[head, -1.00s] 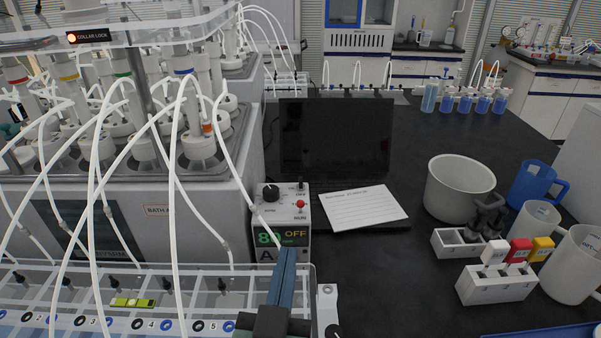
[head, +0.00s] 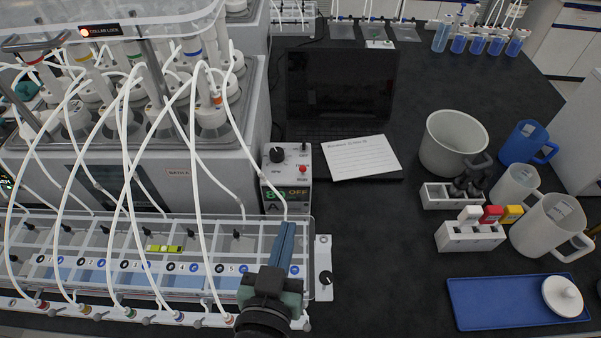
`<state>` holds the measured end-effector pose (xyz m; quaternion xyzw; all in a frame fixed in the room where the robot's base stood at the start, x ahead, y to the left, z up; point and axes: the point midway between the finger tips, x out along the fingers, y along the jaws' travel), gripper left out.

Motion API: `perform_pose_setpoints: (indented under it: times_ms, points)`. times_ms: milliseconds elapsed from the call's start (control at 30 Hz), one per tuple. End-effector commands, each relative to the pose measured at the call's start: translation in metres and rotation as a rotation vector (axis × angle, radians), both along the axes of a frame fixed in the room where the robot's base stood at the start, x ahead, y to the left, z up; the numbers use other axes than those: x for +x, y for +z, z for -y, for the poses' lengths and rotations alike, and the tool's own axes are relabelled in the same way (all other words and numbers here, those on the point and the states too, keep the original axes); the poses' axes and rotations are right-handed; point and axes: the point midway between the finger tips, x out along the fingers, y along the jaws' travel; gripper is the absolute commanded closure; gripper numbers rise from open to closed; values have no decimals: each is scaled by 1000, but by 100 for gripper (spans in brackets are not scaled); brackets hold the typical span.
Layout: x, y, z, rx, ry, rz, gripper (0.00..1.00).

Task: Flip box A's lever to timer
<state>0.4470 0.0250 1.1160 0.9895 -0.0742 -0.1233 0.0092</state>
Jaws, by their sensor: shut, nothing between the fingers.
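Box A (head: 286,190) is a small grey control box with a green display reading about 80 and orange OFF, and a letter A below. Its top panel has a black knob (head: 277,155), a small red-tipped control (head: 302,169) near the word RUN, and a small dark lever (head: 304,146) at the back edge. The labels at that lever are too small to read. My gripper (head: 287,229) has blue fingers, shut and empty. In the picture its tips are just below box A's front, apart from the lever.
A laptop (head: 342,88) and a paper sheet (head: 361,157) lie behind and right of box A. Tubes arch over the clear bath (head: 100,235) on the left. A grey pot (head: 440,160), jugs and a blue tray (head: 500,305) stand right. The bench between is clear.

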Motion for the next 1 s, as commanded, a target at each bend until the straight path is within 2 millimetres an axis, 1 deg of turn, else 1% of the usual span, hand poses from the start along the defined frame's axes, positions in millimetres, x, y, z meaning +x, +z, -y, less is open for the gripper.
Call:
perform_pose_setpoints:
  times_ms: [200, 367, 800, 1000]
  points:
    - [2, 0, 0, 0, 0, 1, 100]
    - [16, -1, 2, -1, 0, 2, 100]
    - [88, -18, 14, -1, -1, 2, 100]
    - [115, -26, 18, 0, -1, 1, 100]
